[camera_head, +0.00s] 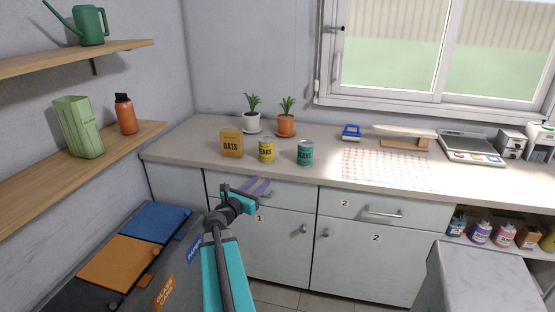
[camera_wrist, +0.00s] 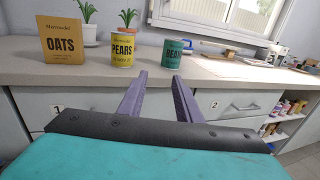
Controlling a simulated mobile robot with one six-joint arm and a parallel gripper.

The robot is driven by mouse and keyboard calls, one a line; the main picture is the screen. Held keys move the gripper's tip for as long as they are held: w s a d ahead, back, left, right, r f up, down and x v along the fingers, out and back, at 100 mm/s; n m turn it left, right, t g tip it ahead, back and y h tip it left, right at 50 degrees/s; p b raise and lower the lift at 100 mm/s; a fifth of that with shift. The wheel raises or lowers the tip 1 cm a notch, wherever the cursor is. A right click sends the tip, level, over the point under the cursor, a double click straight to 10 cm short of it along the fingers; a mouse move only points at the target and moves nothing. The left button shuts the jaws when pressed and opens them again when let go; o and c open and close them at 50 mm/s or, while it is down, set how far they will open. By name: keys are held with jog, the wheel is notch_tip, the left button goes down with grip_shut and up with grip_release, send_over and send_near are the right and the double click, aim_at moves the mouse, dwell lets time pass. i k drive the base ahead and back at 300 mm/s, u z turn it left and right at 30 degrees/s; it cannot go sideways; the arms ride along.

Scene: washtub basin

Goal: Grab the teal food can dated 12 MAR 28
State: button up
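A teal food can (camera_head: 305,152) stands upright near the front edge of the counter. It also shows in the wrist view (camera_wrist: 177,53). Its label seems to read BEANS, and no date is legible on it. My gripper (camera_head: 256,187) is in front of the counter, lower than the can and to its left. In the wrist view its two purple fingers (camera_wrist: 160,76) are apart with nothing between them. The right fingertip appears just below the can in the picture, with a clear gap in depth.
A yellow PEARS can (camera_head: 266,150) and an OATS box (camera_head: 231,143) stand left of the teal can. Two potted plants (camera_head: 286,120) are behind. A checked cloth (camera_head: 385,168) lies to the right. The counter (camera_head: 325,177) is bare around the teal can.

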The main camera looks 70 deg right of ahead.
aim_at(305, 148)
jog(key=z, duration=0.95)
jog(key=k, duration=0.1)
jog(key=u, duration=2.15)
jog(key=k, duration=1.55)
jog(key=z, duration=1.1)
